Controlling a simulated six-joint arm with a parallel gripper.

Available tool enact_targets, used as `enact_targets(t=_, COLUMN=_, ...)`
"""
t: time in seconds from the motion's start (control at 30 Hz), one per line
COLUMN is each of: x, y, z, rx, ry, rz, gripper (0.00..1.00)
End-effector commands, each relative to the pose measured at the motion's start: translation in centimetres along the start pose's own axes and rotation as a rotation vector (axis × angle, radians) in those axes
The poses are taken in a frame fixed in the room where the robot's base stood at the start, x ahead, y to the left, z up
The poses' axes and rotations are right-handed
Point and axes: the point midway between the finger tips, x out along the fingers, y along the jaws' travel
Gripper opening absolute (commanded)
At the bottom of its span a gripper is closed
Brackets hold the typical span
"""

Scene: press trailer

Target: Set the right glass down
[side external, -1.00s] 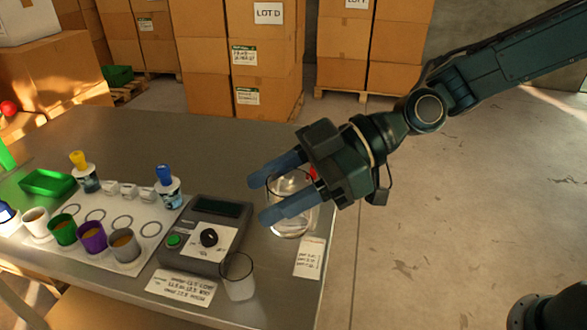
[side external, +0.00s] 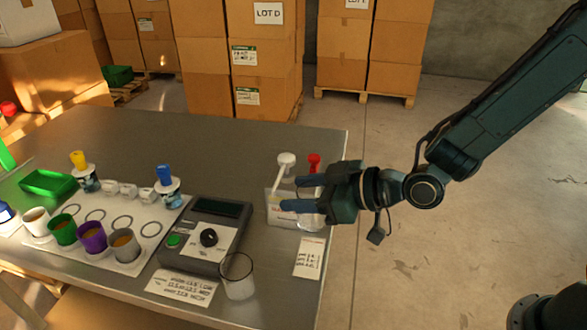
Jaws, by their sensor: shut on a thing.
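My gripper (side external: 292,193) is at the table's right side, its fingers pointing left. It is shut on the right glass (side external: 308,222), a clear glass mostly hidden behind the fingers. The glass's lower part shows just under the near finger, low by the tabletop. I cannot tell whether its base touches the table. A second clear glass (side external: 238,278) stands upright at the table's front edge, to the left of and nearer than my gripper.
A white holder (side external: 274,207) with a white-headed tool (side external: 286,160) and a red-topped item (side external: 314,162) is close by my fingers. A grey device (side external: 205,238) with a dial stands left. A paper card (side external: 309,258) lies in front. Cups on a white mat are farther left.

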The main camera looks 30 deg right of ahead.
Motion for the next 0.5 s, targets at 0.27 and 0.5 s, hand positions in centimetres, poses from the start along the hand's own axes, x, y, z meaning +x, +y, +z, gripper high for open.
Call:
enact_targets(t=0.27, x=3.6, y=-1.6, z=1.2, rx=-0.006, ry=0.001, rz=-0.020, gripper=0.20)
enact_targets(t=0.5, x=6.4, y=-2.1, z=0.9, rx=-0.007, ry=0.004, rz=-0.022, gripper=0.20)
